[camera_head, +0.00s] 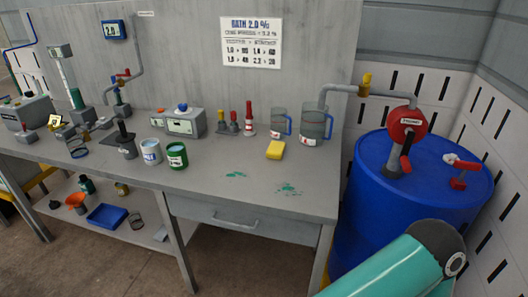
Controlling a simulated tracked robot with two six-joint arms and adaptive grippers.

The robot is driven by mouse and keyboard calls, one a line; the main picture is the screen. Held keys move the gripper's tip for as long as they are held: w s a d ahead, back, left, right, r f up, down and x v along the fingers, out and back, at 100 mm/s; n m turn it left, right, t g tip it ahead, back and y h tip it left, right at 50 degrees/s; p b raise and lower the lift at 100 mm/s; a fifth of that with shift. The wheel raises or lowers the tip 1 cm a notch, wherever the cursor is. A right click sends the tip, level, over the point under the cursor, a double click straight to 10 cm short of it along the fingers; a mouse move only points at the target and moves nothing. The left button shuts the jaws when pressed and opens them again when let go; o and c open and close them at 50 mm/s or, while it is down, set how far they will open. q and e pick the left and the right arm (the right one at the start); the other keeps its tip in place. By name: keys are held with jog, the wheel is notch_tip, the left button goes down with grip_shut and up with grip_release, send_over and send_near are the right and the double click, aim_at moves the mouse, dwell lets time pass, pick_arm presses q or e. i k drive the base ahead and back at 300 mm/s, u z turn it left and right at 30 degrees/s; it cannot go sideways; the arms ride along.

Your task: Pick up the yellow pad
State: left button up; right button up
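The yellow pad (275,150) is a small block lying flat on the grey workbench (232,203). It sits just in front of two clear jugs with blue handles, the smaller jug (279,122) and the larger jug (313,128). Nothing hides its top or front. Neither gripper shows in the head view. A teal link of one of my arms comes in at the lower right, and its gripper is out of frame.
Green smears (288,188) mark the bench top in front of the pad. A white can (151,152) and a green can (177,155) stand left. A blue drum (420,190) with a red pump (407,125) stands right of the bench. The bench front is mostly clear.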

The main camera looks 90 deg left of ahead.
aim_at(276, 150)
jog(key=z, duration=0.4)
jog(key=i, duration=0.15)
jog(key=u, duration=2.3)
jog(key=i, duration=0.45)
jog(key=z, duration=0.4)
jog(key=k, duration=0.45)
jog(key=u, duration=0.35)
